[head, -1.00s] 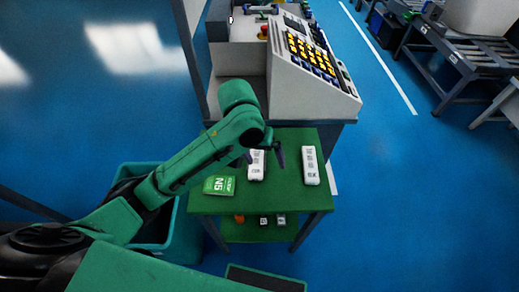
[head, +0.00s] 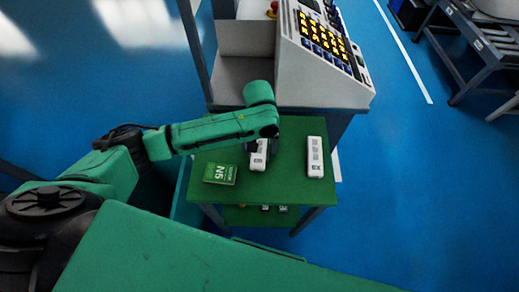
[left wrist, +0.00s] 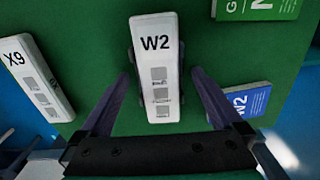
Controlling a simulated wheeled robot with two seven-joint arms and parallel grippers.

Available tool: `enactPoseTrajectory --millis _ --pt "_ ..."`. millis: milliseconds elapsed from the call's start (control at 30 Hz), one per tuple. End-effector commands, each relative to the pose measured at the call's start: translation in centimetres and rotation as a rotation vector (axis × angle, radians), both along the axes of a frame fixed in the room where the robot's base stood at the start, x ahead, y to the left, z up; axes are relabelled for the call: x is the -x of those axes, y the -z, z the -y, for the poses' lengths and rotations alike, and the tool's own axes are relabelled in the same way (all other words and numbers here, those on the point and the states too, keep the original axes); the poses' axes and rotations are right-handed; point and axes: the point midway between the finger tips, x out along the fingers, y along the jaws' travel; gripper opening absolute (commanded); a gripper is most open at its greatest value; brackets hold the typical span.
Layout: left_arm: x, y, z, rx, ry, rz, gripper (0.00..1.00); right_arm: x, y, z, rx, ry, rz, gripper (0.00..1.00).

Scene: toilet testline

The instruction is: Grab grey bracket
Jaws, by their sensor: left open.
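No thing that I can clearly make out as a grey bracket shows. A white box marked W2 (left wrist: 157,62) lies on the green table between the spread fingers of my left gripper (left wrist: 161,76). Dark edges show beside this box in the left wrist view; I cannot tell whether they belong to a bracket. In the head view the same white box (head: 259,160) is partly hidden by my left gripper (head: 262,147). The left gripper is open, with a finger on each side of the box. My right gripper is not in view.
The green table (head: 285,186) also holds a second white box (head: 315,157) to the right and a green box marked N5 (head: 219,173) to the left. Small items lie on the lower shelf. A grey machine with a yellow-key panel (head: 325,40) stands behind the table.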

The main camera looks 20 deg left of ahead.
Motion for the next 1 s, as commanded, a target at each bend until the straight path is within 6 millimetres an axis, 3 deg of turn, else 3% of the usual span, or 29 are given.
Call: enactPoseTrajectory --millis 233,400,433,467,767,867,1000 --pt "0.0 0.6 0.0 0.001 0.001 0.002 1.00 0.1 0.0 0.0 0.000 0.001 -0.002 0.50" --pt "0.0 0.5 0.0 0.001 0.001 0.002 0.35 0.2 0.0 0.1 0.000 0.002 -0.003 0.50" --pt "0.0 0.5 0.0 0.001 0.001 0.002 0.23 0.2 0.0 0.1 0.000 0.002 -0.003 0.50" --pt "0.0 0.5 0.0 0.001 0.001 0.002 0.20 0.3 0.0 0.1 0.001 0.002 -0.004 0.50" --pt "-0.1 0.1 0.1 0.002 0.001 0.003 0.19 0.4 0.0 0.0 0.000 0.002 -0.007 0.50" --pt "-0.1 -0.9 0.1 0.003 0.000 0.004 0.19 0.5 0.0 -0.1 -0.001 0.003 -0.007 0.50" --pt "-0.2 -4.1 0.1 0.005 0.001 0.007 0.19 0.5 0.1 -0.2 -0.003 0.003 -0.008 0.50"
